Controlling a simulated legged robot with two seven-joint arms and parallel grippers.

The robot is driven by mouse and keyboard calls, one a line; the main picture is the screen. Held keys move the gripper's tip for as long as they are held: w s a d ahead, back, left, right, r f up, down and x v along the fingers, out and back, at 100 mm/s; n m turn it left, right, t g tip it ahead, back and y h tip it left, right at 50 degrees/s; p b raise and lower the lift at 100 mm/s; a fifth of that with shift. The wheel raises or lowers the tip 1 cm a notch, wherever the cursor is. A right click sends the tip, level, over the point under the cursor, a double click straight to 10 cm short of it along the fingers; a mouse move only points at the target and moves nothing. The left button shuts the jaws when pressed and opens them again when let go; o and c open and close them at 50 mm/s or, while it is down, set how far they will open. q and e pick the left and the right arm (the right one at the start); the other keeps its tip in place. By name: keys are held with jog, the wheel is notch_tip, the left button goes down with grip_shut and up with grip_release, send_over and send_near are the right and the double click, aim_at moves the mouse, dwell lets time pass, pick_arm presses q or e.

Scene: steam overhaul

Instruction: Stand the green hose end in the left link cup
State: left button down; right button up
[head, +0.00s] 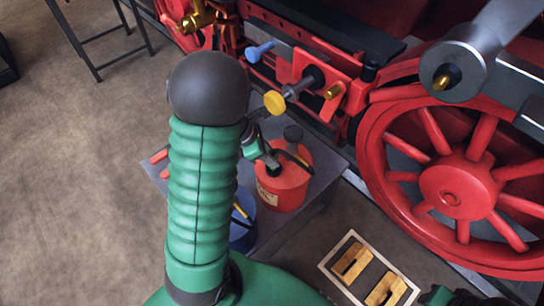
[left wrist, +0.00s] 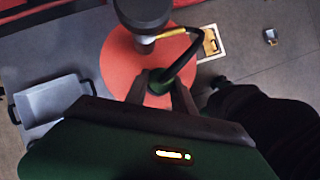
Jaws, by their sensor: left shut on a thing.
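My left gripper (head: 268,160) is over the red can (head: 285,186) on the low grey table. In the left wrist view its two dark fingers (left wrist: 162,92) are shut on the green hose end (left wrist: 172,78). A black hose (left wrist: 190,58) with a yellow band curves up from it. The red can (left wrist: 112,62) lies beneath, with a dark round cap (left wrist: 145,12). On the locomotive, a blue fitting (head: 260,51) and a yellow disc-topped fitting (head: 274,102) stick out to the left. I cannot tell which part is the left link cup. My right gripper is not clearly seen.
A blue container (head: 242,236) stands left of the can, partly behind my arm. A grey tray (left wrist: 52,100) lies on the table. The red spoked wheel (head: 455,185) is close on the right. A framed board with wooden pieces (head: 352,262) lies on the floor. Floor at left is open.

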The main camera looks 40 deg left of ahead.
pick_arm(q)
jog(key=shift+s+a+f, duration=0.15)
jog(key=shift+a, duration=0.15)
jog(key=shift+d, duration=0.45)
jog(key=shift+a+r+p, duration=0.15)
jog(key=shift+r+p, duration=0.4)
jog(key=shift+r, duration=0.05)
jog(key=shift+a+r+p, duration=0.15)
jog(key=shift+r+p, duration=0.4)
jog(key=shift+r, duration=0.05)
jog(key=r+p, duration=0.3)
jog(key=shift+d+r, duration=0.2)
jog(key=shift+r, duration=0.1)
jog(key=shift+f, duration=0.1)
jog(key=shift+a, duration=0.1)
